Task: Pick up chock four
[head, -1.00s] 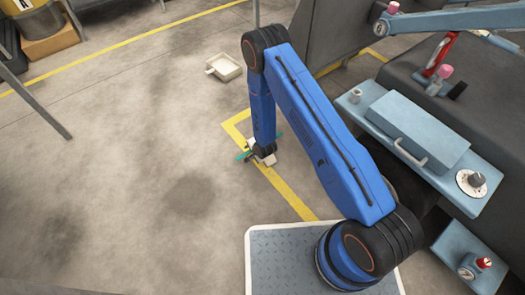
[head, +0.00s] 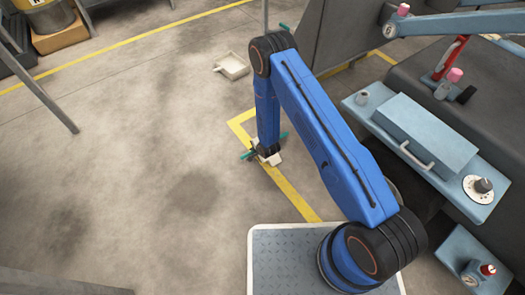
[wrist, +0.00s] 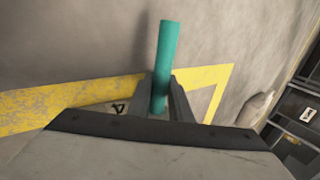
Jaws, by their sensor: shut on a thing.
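Chock four looks like a pale block with a teal bar as its handle. In the head view the teal bar (head: 247,155) sticks out on both sides of my gripper (head: 267,151), low over the floor by the yellow line. In the wrist view the teal bar (wrist: 166,55) stands between the two fingers of my gripper (wrist: 160,84), which are shut on it. A pale face with a black "4" (wrist: 118,108) shows just left of the fingers. The rest of the chock is hidden by my gripper. I cannot tell whether it is clear of the floor.
A teal piece (head: 283,27) shows near a thin post at the top. A blue-grey bench with a handled box (head: 413,136) stands right. The floor at left is mostly clear.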

